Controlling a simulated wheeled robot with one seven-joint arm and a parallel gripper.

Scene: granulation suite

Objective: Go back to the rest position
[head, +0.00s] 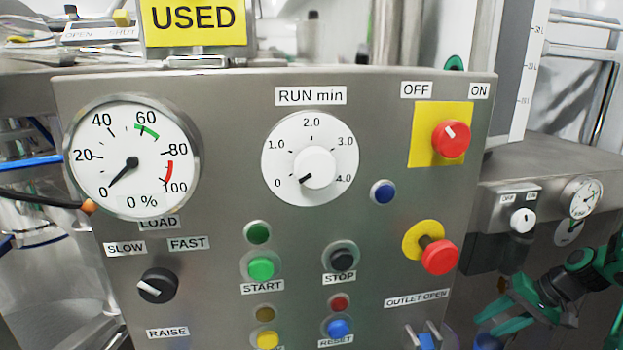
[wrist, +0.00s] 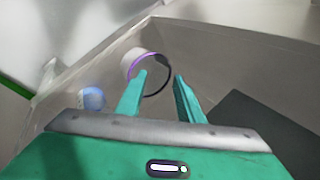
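In the wrist view, my gripper (wrist: 160,77) has two teal fingers held apart with nothing between them. It points into a grey, box-like space. A white round object with a purple and dark rim (wrist: 142,66) lies beyond the left finger, and I cannot tell how far. In the head view, my teal and black arm (head: 560,290) shows at the lower right, beside the control panel (head: 220,215).
The panel carries a load gauge (head: 133,160) reading near 0, a run dial (head: 314,168), a red knob on yellow (head: 450,139), a red mushroom button (head: 438,257) and several push buttons. A blue object (wrist: 92,98) is left in the wrist view, near a wall edge.

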